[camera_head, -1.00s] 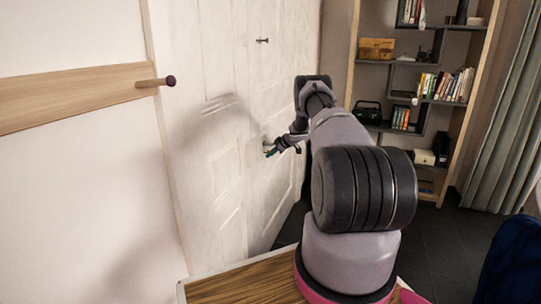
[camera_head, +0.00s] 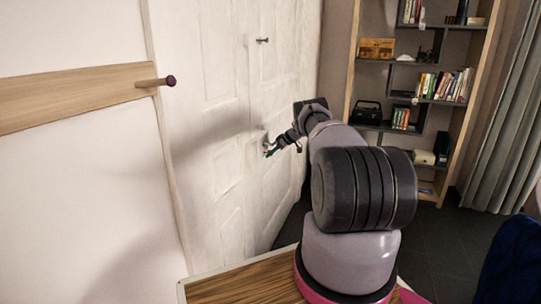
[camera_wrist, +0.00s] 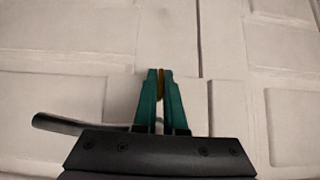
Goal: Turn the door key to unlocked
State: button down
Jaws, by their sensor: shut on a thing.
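The door key (camera_wrist: 161,83) shows in the wrist view as a thin brass-coloured piece, upright between the green fingertips of my gripper (camera_wrist: 160,80). The fingers are shut on it, and they hide most of it. In the head view my gripper (camera_head: 270,150) is at the white door (camera_head: 222,190), near its handle height. The key is too small to tell in the head view. A dark door handle (camera_wrist: 58,124) sticks out to the left of my gripper in the wrist view, partly hidden behind the gripper body.
A wooden rail with a peg (camera_head: 155,82) is on the wall left of the door. A small metal knob (camera_head: 262,40) is higher on the door. A bookshelf (camera_head: 350,85) stands at the right, beside a grey curtain (camera_head: 505,130). A wooden tabletop (camera_head: 235,285) is below.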

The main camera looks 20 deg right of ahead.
jog(key=shift+a+r, duration=0.1)
jog(key=c, duration=1)
grip_release()
jog(key=v, duration=1)
jog(key=shift+s+d+r, duration=0.2)
jog(key=shift+d+r, duration=0.05)
jog(key=shift+d, duration=0.05)
